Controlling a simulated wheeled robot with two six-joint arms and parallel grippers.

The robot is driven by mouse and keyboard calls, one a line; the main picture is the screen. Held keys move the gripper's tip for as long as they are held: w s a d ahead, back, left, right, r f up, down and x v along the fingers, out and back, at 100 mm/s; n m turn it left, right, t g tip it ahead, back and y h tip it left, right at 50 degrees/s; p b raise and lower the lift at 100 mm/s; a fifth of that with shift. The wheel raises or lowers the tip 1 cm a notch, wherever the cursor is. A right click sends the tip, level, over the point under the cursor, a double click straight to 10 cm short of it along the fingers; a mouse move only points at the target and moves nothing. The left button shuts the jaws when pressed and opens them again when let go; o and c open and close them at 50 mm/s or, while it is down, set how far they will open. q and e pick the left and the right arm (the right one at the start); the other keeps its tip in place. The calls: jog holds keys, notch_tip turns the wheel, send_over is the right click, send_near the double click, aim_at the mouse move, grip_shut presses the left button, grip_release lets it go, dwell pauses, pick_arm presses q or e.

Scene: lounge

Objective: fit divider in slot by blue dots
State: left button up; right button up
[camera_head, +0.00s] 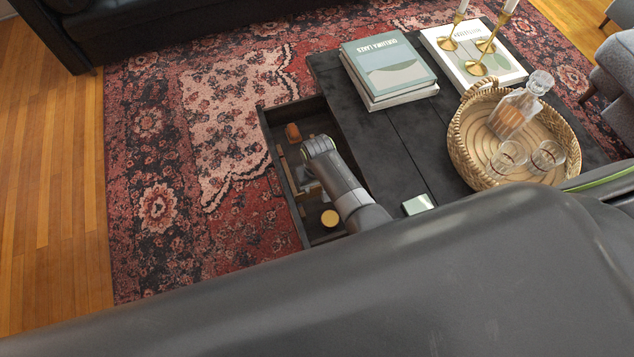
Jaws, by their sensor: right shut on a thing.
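An open dark drawer (264,133) juts out from the left side of the black coffee table. My right gripper (309,187) is down inside it, partly hidden by my own wrist. It is shut on the divider (285,168), a thin tan wooden strip running lengthwise in the drawer. The grip itself is hard to see from here. I cannot make out the blue dots or the slot, nor whether the divider is seated. My left gripper is not in view.
In the drawer lie a reddish-brown object (293,133) and a round yellow object (329,218). On the table (393,133) stand stacked books (388,68), a wicker tray (459,153) with a decanter and glasses, brass candlesticks (477,67), and a small pale-topped item (418,205).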

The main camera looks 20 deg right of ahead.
jog(key=shift+f+b, duration=1.2)
jog(key=shift+f, duration=0.65)
jog(key=o, duration=1.5)
